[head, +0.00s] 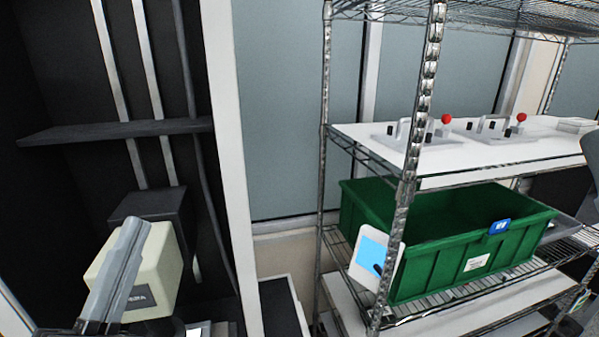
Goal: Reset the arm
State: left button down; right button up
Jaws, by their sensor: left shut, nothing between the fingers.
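My left gripper (132,240) shows at the lower left as long grey fingers pointing up. The fingers are shut together with nothing between them. They overlap a cream-coloured housing (155,262) with a dark label, and I cannot tell whether they touch it. My right gripper is not in the picture.
A wire shelving rack (412,140) fills the right side. It holds a green bin (440,262), a white board (470,153) with red-knobbed fixtures, and a white-and-blue tag (374,254) at its front post. A dark cabinet with a shelf (115,132) stands at left.

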pick_arm(q)
jog(key=s+d+r+n+t+h, duration=0.1)
jog(key=s+r+n, duration=0.2)
jog(key=r, duration=0.3)
jog(key=s+d+r+n+t+h, duration=0.1)
jog(key=s+r+n+t, duration=0.2)
jog(key=r, duration=0.4)
notch_tip(320, 180, up, 16)
jog(key=n+g+p, duration=0.2)
jog(key=n+p, duration=0.5)
jog(key=p, duration=1)
notch_tip(320, 180, down, 31)
jog(key=b, duration=3.1)
jog(key=shift+s+a+y, duration=0.15)
jog(key=shift+y, duration=0.25)
jog(key=c, duration=1.6)
grip_release()
